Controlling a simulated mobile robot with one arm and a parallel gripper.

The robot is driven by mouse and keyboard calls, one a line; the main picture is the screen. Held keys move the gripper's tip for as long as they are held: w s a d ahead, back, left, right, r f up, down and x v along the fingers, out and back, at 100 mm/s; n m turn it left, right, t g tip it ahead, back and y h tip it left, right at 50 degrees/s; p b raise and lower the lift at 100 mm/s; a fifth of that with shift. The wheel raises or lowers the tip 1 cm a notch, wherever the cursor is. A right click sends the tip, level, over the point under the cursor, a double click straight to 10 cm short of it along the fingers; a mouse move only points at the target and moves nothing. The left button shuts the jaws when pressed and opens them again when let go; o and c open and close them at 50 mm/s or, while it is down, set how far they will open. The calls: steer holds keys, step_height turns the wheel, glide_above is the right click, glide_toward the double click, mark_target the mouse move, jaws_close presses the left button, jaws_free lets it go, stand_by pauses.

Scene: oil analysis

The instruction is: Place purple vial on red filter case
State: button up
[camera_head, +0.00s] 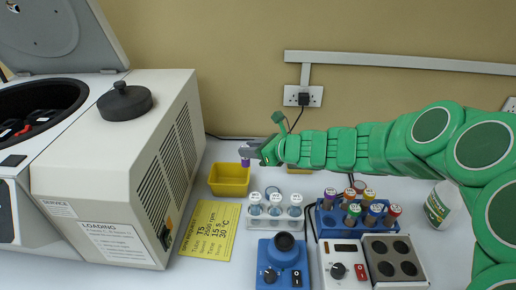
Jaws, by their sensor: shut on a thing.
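My gripper (256,152) is at the end of my green arm, which reaches in from the right. It is shut on a small purple vial (245,161), held just above the back edge of the yellow bin. Only a small purple part of the vial shows. I cannot clearly make out a red filter case. Some red parts (24,130) show inside the open round chamber of the machine at the far left, but I cannot tell what they are.
A yellow bin (230,190), a white rack of vials (275,224) and a blue rack (327,231) of coloured-cap vials stand on the bench. A large centrifuge (110,185) with raised lid fills the left. A blue mixer (284,275) and a heater block (372,245) are in front.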

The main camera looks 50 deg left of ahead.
steer(key=shift+s+d, duration=0.1)
steer(key=shift+d, duration=0.05)
steer(key=w+d+r+m+t, duration=0.1)
steer(key=w+d+m+t, duration=0.1)
steer(key=w+d, duration=0.65)
steer(key=w+d+r+m+t, duration=0.1)
steer(key=w+d+t, duration=0.15)
steer(key=d, duration=1.05)
steer(key=w+d+r+m+t, duration=0.1)
steer(key=w+d+m, duration=0.1)
steer(key=w+d, duration=0.6)
glide_above(364, 189)
steer(key=shift+f, duration=5.1)
steer(key=shift+d+f, duration=0.1)
steer(key=shift+f, duration=1.4)
steer(key=shift+f, duration=0.2)
steer(key=o, duration=1)
steer(key=shift+r, duration=0.1)
